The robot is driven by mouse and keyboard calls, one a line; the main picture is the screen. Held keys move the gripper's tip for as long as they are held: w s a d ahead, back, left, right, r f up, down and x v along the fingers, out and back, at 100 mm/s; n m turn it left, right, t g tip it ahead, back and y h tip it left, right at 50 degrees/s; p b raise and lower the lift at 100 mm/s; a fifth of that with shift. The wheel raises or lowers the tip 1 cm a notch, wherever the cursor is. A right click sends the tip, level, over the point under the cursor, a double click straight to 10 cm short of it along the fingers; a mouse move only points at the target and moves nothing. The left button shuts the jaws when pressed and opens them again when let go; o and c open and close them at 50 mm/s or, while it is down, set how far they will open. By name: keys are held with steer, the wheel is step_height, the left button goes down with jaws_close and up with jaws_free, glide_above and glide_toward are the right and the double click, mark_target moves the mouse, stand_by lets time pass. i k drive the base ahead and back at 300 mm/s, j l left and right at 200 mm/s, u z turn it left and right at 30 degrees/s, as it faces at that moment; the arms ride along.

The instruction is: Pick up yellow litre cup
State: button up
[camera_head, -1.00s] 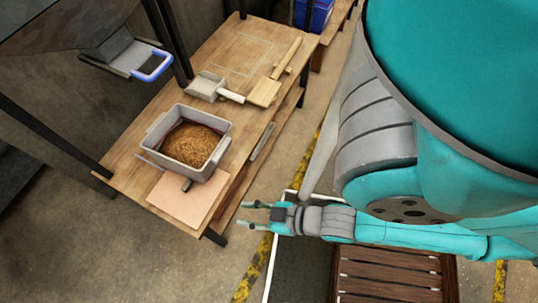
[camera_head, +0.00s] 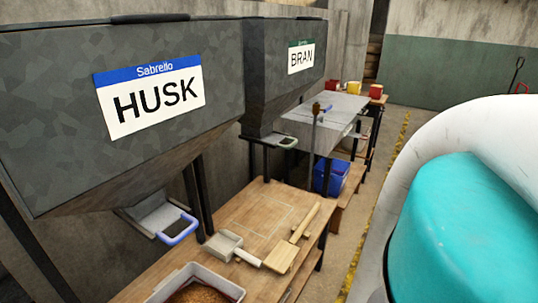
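A small yellow vessel (camera_head: 353,87), which looks like the yellow litre cup, stands on the far bench beyond the bins. It is too small to make out a handle or any marking. Similar red vessels stand on either side of it, one to its left (camera_head: 331,85) and one to its right (camera_head: 376,90). My gripper is outside the picture now. Only a teal and white part of my arm shows at the right.
Grey bins labelled HUSK (camera_head: 150,95) and BRAN (camera_head: 302,57) line the left. The wooden table (camera_head: 255,205) holds a scoop (camera_head: 223,244), a wooden paddle (camera_head: 283,256) and a grain tub (camera_head: 195,272). A blue crate (camera_head: 333,177) stands further back. The floor aisle (camera_head: 385,150) looks clear.

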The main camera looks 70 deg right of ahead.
mark_target(354, 89)
steer(key=z, duration=2.8)
